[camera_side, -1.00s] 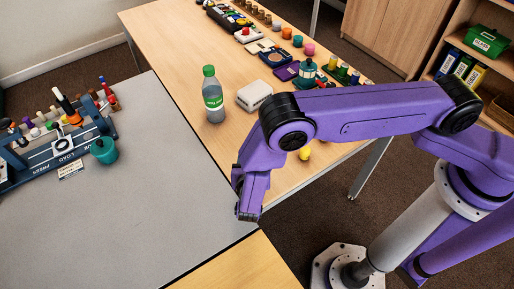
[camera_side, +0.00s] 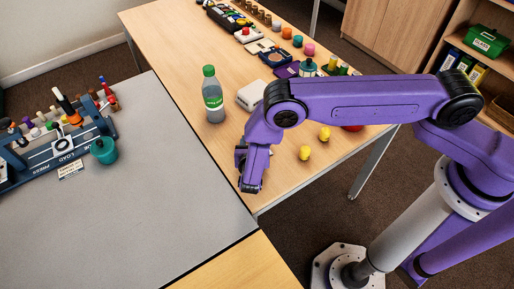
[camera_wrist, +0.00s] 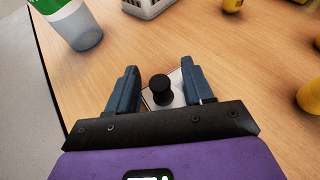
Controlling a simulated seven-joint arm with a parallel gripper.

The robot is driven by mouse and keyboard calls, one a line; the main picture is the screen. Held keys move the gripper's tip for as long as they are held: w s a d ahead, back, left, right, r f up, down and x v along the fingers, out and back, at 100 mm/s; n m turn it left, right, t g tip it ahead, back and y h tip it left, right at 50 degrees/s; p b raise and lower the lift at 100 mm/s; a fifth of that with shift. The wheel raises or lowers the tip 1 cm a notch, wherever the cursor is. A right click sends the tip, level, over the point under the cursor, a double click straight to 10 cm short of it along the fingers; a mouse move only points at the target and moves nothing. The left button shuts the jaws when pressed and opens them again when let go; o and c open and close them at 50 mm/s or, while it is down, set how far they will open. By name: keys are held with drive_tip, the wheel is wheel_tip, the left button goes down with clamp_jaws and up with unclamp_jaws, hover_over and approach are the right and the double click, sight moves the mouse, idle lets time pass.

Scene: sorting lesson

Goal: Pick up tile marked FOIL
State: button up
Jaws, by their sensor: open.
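In the wrist view a pale tile (camera_wrist: 178,98) with a black knob (camera_wrist: 160,84) lies on the wooden table, partly hidden by my gripper. Any marking on it is not readable, so I cannot tell if it says FOIL. My gripper (camera_wrist: 160,70) is open, with one blue-grey finger on each side of the knob and a gap to it. In the side view my gripper (camera_side: 250,188) points down over the wooden table near its front left edge. The tile does not show there.
A green-labelled bottle (camera_side: 213,100) and a white basket (camera_side: 251,95) stand behind my gripper. Yellow pieces (camera_side: 305,153) lie to its right.

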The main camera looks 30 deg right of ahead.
clamp_jaws()
drive_tip(key=shift+r, duration=0.1)
